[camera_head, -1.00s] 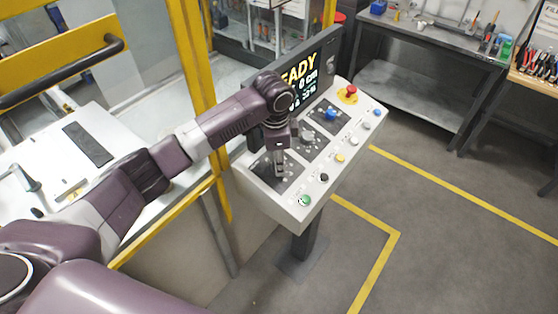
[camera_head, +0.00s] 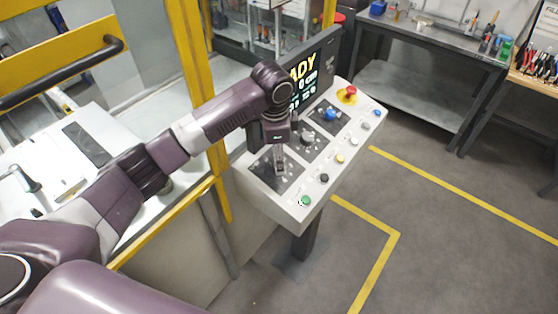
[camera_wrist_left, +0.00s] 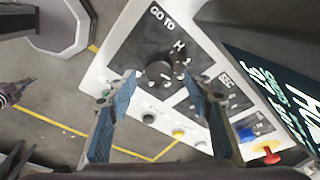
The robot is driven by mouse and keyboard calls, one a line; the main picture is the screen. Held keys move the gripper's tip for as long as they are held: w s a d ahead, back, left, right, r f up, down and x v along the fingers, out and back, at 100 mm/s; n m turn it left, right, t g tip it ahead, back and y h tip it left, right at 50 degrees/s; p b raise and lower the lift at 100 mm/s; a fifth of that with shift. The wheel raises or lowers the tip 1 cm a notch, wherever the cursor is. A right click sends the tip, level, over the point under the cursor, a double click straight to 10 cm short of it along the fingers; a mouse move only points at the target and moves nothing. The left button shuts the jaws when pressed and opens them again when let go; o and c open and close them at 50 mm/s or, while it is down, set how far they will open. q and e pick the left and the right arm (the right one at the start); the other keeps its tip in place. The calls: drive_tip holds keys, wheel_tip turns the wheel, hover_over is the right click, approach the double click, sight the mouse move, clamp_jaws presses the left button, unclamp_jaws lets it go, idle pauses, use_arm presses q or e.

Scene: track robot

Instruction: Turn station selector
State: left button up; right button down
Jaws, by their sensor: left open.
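The station selector is a dark round knob (camera_wrist_left: 160,72) on a dark plate (camera_wrist_left: 150,45) marked "GO TO", with an "H" beside it, in the left wrist view. My left gripper (camera_wrist_left: 160,82) is open, with one blue-padded finger on each side of the knob in that view. I cannot tell whether the fingers touch it or how far above it they are. In the head view my left gripper (camera_head: 279,170) points down over the lower-left plate of the sloped console (camera_head: 308,192) and hides the knob.
A lit display (camera_head: 305,80) stands behind the console. Coloured buttons, including a green button (camera_head: 306,200), line its front edge. A red emergency button (camera_head: 350,91) sits top right. A yellow post (camera_head: 190,70) stands left. A purple part (camera_wrist_left: 12,93), perhaps my right arm, shows at the wrist view's edge.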

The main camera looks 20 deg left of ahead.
use_arm(q)
wheel_tip(320, 180, up, 9)
drive_tip(key=s, duration=0.1)
drive_tip(key=shift+s+r, duration=0.15)
drive_tip(key=shift+s, duration=0.05)
idle(0.5)
